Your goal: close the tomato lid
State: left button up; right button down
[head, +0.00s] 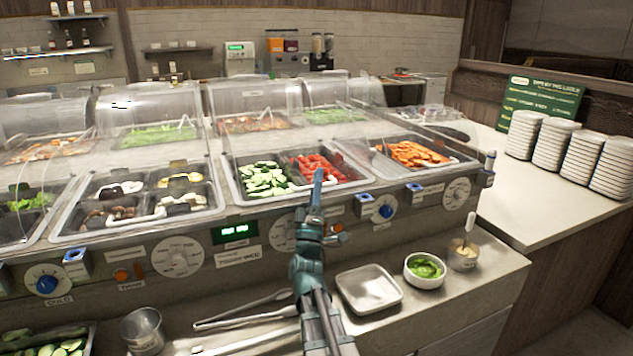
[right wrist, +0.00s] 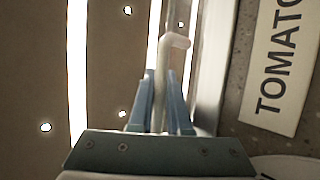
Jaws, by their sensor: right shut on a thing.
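Red chopped tomato (head: 325,167) lies in an uncovered well of the front row, between sliced cucumber and an orange filling. My right gripper (head: 318,178) stands at the front edge of this well, fingers pointing up. In the right wrist view its two blue fingers (right wrist: 160,82) are shut on a pale rod with a bent tip (right wrist: 174,41), which looks like a handle. A TOMATO label (right wrist: 281,60) is on the panel to the right of it. I cannot clearly make out the tomato lid itself in the head view. My left gripper is not in view.
Clear covers (head: 250,95) stand behind the front wells. Cucumber (head: 265,180) and orange (head: 412,154) wells flank the tomato. Plate stacks (head: 612,166) stand on the right counter.

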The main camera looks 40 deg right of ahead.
jog(key=shift+s+r, duration=0.1)
jog(key=shift+s, duration=0.25)
